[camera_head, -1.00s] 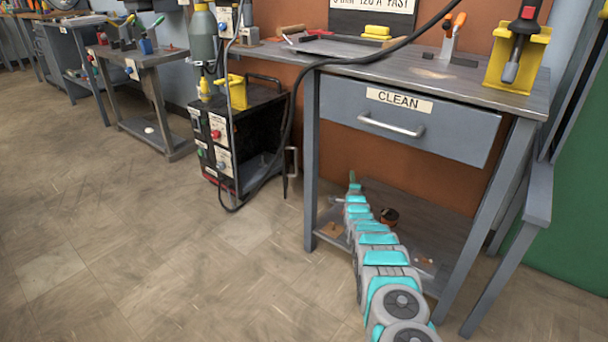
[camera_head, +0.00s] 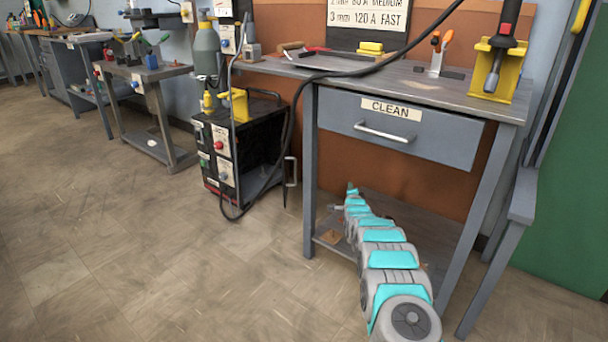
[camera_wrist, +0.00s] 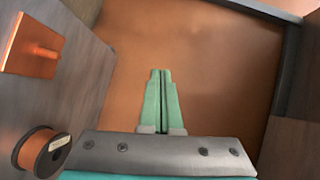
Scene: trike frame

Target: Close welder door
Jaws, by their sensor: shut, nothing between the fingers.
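The welder (camera_head: 222,160) is a black box with a labelled control front, standing on the floor left of the bench. Its right side is open onto a dark hollow. The welder door (camera_head: 288,170) is a thin dark panel with a grey handle, seen nearly edge-on and standing open near the bench's left leg. My gripper (camera_head: 351,187) is small in the head view, under the bench over the lower shelf, right of the door and apart from it. In the wrist view its green fingers (camera_wrist: 160,72) are shut and empty, facing a brown panel. The door does not show there.
The bench (camera_head: 311,190) has a drawer marked CLEAN (camera_head: 400,118) above my arm. Its lower shelf holds an orange plate (camera_wrist: 32,46) and a wire spool (camera_wrist: 42,150). A black cable (camera_head: 290,115) hangs by the welder. The floor in front is clear.

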